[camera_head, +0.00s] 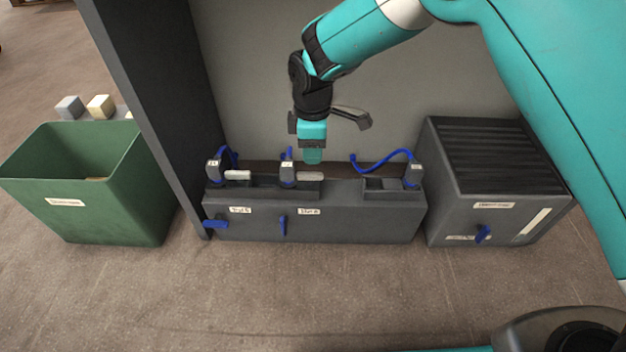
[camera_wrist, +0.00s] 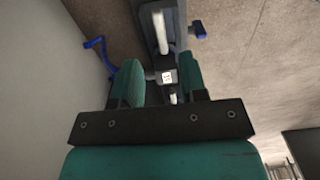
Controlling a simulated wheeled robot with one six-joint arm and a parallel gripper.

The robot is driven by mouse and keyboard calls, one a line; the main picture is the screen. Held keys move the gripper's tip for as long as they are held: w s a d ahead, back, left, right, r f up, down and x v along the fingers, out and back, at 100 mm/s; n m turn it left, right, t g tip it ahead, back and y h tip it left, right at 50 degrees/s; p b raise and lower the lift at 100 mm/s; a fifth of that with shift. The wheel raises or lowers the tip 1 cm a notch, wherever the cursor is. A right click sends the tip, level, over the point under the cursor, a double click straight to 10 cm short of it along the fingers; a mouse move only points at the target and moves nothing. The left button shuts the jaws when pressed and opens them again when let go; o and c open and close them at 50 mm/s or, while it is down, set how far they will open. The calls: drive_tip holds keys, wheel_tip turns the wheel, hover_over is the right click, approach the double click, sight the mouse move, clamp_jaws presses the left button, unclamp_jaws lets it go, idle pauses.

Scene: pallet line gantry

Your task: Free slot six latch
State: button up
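A dark grey slot housing (camera_head: 350,220) stands low against the wall, with two white labels whose slot numbers are too small to read surely. A blue latch handle (camera_head: 215,223) lies level by the left label; a second blue handle (camera_head: 282,225) hangs upright by the right label. Grey connector blocks stand on top, one at the left (camera_head: 215,170) and one in the middle (camera_head: 288,172), each beside a white bar. My gripper (camera_head: 312,158) points down above the middle of the housing. In the wrist view its fingers (camera_wrist: 160,68) are apart, with a labelled grey block (camera_wrist: 166,76) showing between and beyond them; contact cannot be told.
A green bin (camera_head: 120,215) stands left, beyond a dark upright post (camera_head: 165,100). A dark ribbed-top box (camera_head: 500,205) with a blue handle stands right. Blue cables loop behind the housing. The right bay (camera_head: 382,185) looks empty. Floor in front is clear.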

sight(313, 173)
wheel_tip(313, 173, down, 7)
drive_tip(key=b, duration=0.3)
drive_tip(key=shift+f, duration=0.2)
clamp_jaws()
